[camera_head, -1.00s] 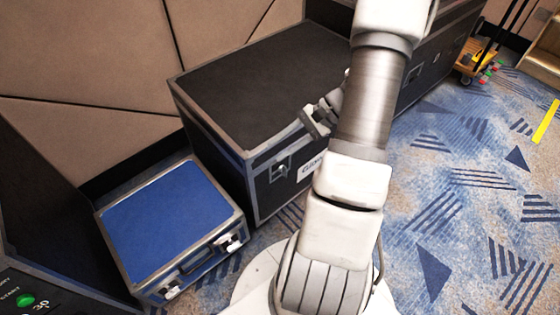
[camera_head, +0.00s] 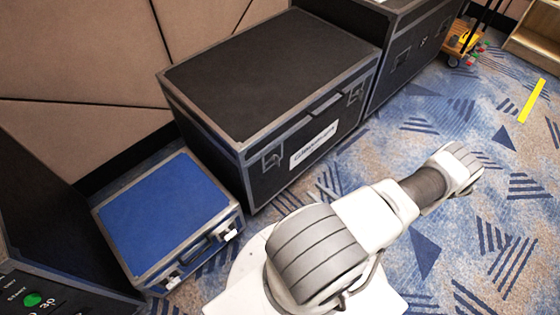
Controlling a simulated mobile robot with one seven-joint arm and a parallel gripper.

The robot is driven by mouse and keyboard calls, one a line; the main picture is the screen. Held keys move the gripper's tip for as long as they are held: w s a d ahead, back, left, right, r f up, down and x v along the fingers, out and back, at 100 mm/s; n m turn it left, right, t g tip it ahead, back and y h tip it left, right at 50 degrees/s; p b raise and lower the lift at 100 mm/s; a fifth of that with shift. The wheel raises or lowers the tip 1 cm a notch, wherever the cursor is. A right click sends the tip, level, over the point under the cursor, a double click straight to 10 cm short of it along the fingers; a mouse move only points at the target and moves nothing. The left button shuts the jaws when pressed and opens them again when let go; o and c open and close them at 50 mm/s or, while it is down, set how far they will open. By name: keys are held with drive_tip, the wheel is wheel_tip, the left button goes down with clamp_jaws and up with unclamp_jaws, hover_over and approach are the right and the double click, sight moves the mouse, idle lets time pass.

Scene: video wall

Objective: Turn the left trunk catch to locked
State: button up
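The large black trunk (camera_head: 262,75) with grey metal edging stands in the middle left, lid down. Its left catch (camera_head: 272,160) is a small dark metal fitting on the front face, left of the white label (camera_head: 313,146). The catch is too small to tell whether it is locked. The right catch (camera_head: 355,95) sits on the same face near the far end. My arm stretches to the right over the carpet, away from the trunk front. My gripper cannot be made out; both catches are uncovered.
A blue case (camera_head: 165,215) with a handle and white latches stands left of the trunk. Another black case (camera_head: 405,50) adjoins its far end. A dark box with a green button (camera_head: 32,299) is at lower left. Patterned carpet (camera_head: 500,190) is open at right.

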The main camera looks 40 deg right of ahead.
drive_tip(key=b, duration=0.3)
approach(279, 162)
drive_tip(key=shift+m+h, duration=0.3)
drive_tip(key=w, duration=0.6)
drive_tip(key=w+a, duration=0.1)
drive_tip(key=w, duration=0.2)
drive_tip(key=shift+w, duration=0.15)
clamp_jaws()
